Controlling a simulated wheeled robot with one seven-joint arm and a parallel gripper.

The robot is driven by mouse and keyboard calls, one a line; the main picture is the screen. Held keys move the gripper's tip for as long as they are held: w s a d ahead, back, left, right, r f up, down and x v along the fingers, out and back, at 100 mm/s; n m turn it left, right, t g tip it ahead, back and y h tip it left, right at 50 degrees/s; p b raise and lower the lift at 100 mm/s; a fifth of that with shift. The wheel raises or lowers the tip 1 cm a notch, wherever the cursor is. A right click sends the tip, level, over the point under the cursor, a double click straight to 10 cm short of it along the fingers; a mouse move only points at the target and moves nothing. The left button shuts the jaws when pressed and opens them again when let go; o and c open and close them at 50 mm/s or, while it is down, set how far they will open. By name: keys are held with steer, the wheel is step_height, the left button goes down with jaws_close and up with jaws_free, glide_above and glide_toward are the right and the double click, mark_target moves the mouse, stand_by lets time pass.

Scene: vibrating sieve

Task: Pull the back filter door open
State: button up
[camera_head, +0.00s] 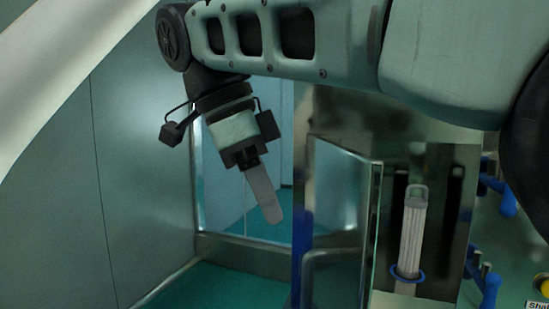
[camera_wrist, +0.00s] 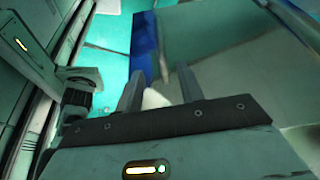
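A grey metal filter door (camera_head: 343,195) stands swung open at the left of the filter compartment in the head view. A pale ribbed filter (camera_head: 411,238) with a loop on top and a blue ring near its base shows in the compartment. I cannot tell whether this is the back door. My gripper (camera_head: 268,212) hangs tilted down, to the left of the door and apart from it in the picture. In the wrist view my gripper (camera_wrist: 160,80) has its two fingers apart, with a small pale shape between them that I cannot identify.
A curved metal bar (camera_head: 333,255) runs in front of the door's lower part. Blue handles (camera_head: 488,285) and a yellow knob (camera_head: 545,287) are at the right. A grey wall (camera_head: 140,170) is at the left, with green floor (camera_head: 215,290) open below my gripper.

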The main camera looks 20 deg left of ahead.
steer(key=shift+p+v, duration=1.15)
steer(key=shift+v, duration=0.25)
